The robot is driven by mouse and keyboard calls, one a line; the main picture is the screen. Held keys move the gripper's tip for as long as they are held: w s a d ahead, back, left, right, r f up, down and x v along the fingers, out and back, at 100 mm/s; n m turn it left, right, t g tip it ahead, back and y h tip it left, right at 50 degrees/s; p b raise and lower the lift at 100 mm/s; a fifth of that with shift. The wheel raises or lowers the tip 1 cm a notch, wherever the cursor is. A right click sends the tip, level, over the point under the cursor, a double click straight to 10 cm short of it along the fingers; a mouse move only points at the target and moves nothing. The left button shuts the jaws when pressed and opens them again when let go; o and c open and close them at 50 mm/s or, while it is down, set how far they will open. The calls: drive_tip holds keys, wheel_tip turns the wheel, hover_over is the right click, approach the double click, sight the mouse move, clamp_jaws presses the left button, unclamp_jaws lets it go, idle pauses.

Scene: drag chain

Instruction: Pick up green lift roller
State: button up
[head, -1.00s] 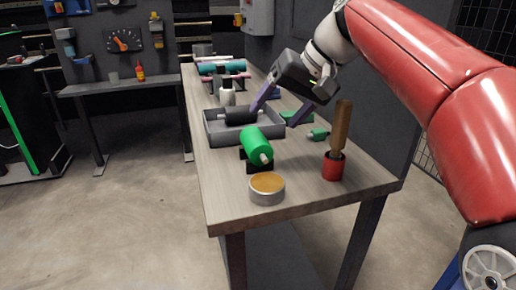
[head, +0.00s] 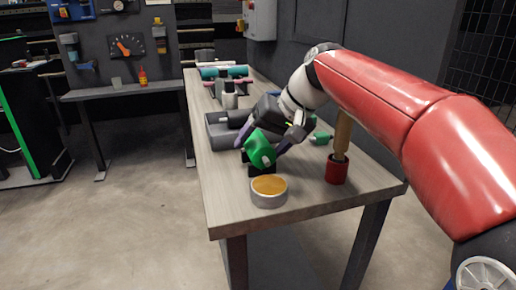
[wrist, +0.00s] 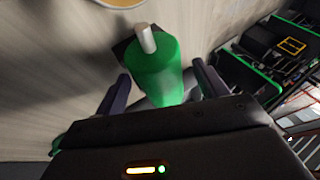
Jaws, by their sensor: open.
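The green lift roller (head: 259,152) is a bright green cylinder with a pale metal shaft end. It rests on a small black stand (head: 262,170) near the front of the workbench. In the wrist view the roller (wrist: 157,70) lies between the two purple fingers, its shaft pointing away from my gripper (wrist: 160,92). My gripper (head: 262,150) is open, with a finger on each side of the roller. A gap shows beside the fingers in the wrist view; contact cannot be told. The gripper body hides the roller's rear part.
A round tin with amber contents (head: 269,191) stands just in front of the roller. A red cup with a wooden handle (head: 337,170) stands to the right, near a small green part (head: 321,138). A grey tray (head: 221,133) is behind. Bare bench (head: 222,200) lies at the front left.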

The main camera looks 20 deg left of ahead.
drive_tip(key=c, duration=1.1)
drive_tip(key=shift+c, duration=0.5)
drive_tip(key=shift+r, duration=0.15)
